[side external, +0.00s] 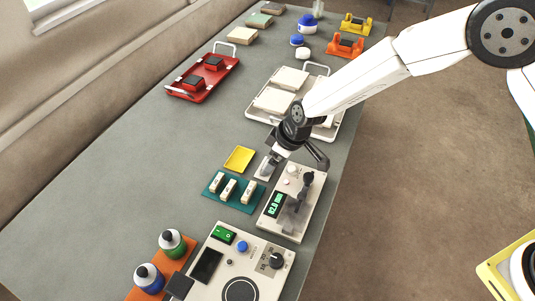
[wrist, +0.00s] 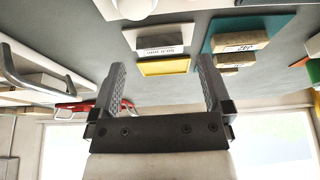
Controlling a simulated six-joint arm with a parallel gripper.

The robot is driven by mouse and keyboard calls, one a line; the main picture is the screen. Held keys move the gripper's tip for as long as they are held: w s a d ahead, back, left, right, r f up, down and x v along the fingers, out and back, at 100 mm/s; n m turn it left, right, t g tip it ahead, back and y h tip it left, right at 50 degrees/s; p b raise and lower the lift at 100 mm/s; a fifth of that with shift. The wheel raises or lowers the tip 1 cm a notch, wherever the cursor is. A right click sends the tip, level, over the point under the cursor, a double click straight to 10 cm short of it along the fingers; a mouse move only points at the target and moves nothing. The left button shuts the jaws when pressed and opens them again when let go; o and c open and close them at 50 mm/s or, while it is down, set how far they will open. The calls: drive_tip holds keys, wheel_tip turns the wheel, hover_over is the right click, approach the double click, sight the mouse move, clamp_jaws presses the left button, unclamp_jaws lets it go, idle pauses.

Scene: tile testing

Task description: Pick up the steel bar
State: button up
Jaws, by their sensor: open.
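There the arm partly hides the block and the fingers are hard to make out.
A yellow tray (side external: 239,158) lies beside the plate. A teal mat (side external: 211,191) holds several pale labelled bars. A meter with a green display (side external: 277,204) stands close on the right. A white tray of tiles (side external: 252,112) lies behind.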

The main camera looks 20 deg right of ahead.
drive_tip(key=shift+x, duration=1.55)
drive_tip(key=shift+c, duration=0.2)
drive_tip(key=c, duration=1.2)
drive_tip(key=shift+r, duration=0.25)
drive_tip(key=shift+r, duration=1.45)
drive_tip(key=s+d+r, duration=0.2)
drive_tip(key=s+r, duration=0.1)
drive_tip(key=s, duration=0.1)
drive_tip(key=s+d+r, duration=0.2)
drive_tip(key=s+r, duration=0.1)
drive_tip(key=s, duration=0.1)
drive_tip(key=s+d+r, duration=0.2)
drive_tip(key=s+r, duration=0.1)
drive_tip(key=s, duration=0.1)
drive_tip(key=shift+s+r, duration=0.35)
